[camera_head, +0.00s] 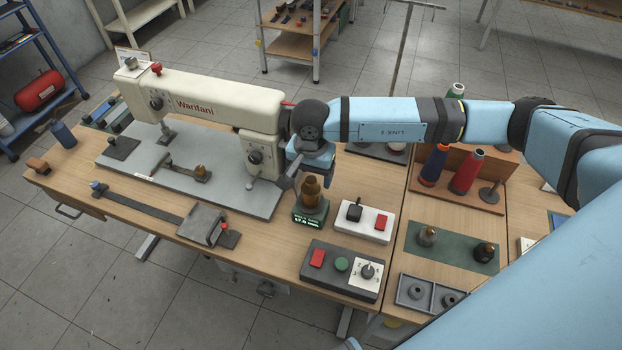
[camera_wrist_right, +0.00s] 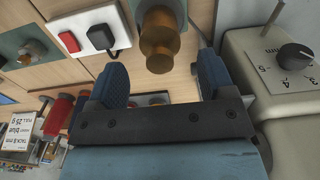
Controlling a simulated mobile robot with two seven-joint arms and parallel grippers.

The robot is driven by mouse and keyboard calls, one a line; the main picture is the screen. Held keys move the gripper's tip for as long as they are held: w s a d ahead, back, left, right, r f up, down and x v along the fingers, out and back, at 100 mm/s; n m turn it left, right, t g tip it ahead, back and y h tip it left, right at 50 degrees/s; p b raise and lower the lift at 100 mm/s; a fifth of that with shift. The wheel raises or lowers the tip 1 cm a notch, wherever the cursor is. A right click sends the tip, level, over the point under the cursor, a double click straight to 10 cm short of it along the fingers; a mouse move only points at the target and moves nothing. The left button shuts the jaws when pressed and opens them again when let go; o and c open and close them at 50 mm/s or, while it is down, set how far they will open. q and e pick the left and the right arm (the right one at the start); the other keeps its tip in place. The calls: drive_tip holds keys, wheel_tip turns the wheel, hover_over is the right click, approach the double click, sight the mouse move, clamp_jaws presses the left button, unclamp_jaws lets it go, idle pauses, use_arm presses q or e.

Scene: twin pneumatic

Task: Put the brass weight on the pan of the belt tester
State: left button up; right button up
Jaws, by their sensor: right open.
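The brass weight (camera_head: 312,190) stands upright on top of a small dark green device (camera_head: 311,219) with a lit green readout, which looks like the belt tester. The weight hides most of the pan beneath it. In the right wrist view the weight (camera_wrist_right: 160,50) lies just beyond the fingertips, between their lines, with clear gaps on both sides. My right gripper (camera_head: 296,178) is open and empty, close beside the weight on its left. Its two blue-grey fingers (camera_wrist_right: 160,76) show wide apart in the wrist view. My left gripper is not in view.
A cream sewing machine (camera_head: 225,105) stands close to the left of my right gripper. A white switch box (camera_head: 363,221) and a grey control box (camera_head: 341,270) flank the device. Two more weights stand on a green mat (camera_head: 455,247) at the right. Red and dark spools (camera_head: 467,171) stand behind.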

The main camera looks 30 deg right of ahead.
wheel_tip(320, 180, up, 10)
drive_tip(key=b, duration=0.1)
drive_tip(key=shift+f, duration=0.1)
idle(0.5)
